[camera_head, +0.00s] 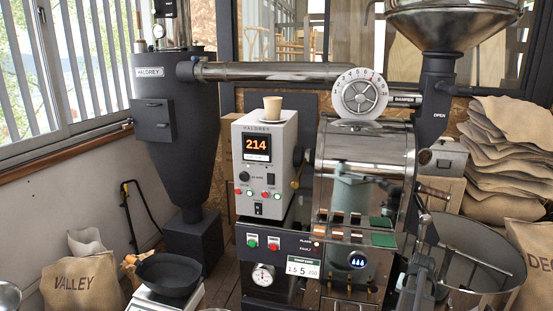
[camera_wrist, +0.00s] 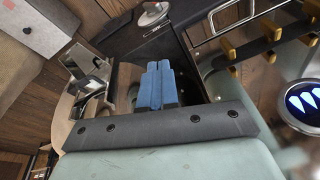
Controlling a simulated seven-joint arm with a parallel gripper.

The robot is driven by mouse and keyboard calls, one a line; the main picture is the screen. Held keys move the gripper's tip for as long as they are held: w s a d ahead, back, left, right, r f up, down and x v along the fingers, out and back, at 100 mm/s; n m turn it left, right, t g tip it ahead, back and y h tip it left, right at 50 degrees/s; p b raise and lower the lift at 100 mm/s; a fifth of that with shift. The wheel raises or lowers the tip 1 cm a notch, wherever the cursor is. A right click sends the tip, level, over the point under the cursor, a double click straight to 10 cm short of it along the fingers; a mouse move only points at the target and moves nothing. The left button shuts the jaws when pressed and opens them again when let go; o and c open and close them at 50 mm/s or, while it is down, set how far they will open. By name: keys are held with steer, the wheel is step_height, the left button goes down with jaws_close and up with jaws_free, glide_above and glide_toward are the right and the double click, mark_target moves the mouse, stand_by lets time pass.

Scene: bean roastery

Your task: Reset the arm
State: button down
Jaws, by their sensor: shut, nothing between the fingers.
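My gripper (camera_wrist: 157,88) shows in the wrist view as two blue fingers side by side, shut with nothing between them. They point toward the top of that picture, over dark and shiny metal parts of the machine. They do not clearly touch anything; the exact gap cannot be told. In the head view I cannot make out my gripper; a pale green shape shows mirrored in the shiny roaster drum (camera_head: 362,165).
A control box (camera_head: 265,165) reading 214 carries a paper cup (camera_head: 273,108). A black pan (camera_head: 170,275) sits on a scale at lower left. A round cooling bin (camera_head: 490,285) stands right. Wood-handled levers (camera_wrist: 270,45) and a lit round display (camera_wrist: 303,106) lie right in the wrist view.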

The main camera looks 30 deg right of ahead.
steer(key=w+a+f+n+g+y, duration=0.1)
steer(key=a+f+n, duration=0.1)
steer(key=a+f, duration=0.65)
steer(key=w+a+f+n+g+y, duration=0.1)
steer(key=a+f, duration=0.4)
steer(key=a, duration=0.6)
steer(key=w+a+f+n+g+y, duration=0.1)
steer(key=w+a+f+n, duration=0.1)
steer(key=a+f, duration=0.6)
steer(key=s+a+f+n+g, duration=0.2)
steer(key=s+a, duration=0.3)
steer(key=a, duration=0.5)
steer(key=s+a+f+n+g, duration=0.2)
steer(key=s+a+f, duration=0.3)
steer(key=a, duration=0.6)
steer(key=s+a+f+n+g+h, duration=0.1)
steer(key=s+a+f+n, duration=0.2)
steer(key=a, duration=0.8)
steer(key=shift+s+f+n+g, duration=0.4)
steer(key=shift+s+f, duration=0.15)
steer(key=shift+s, duration=0.6)
steer(key=c, duration=1.8)
jaws_free()
steer(key=shift+c, duration=0.2)
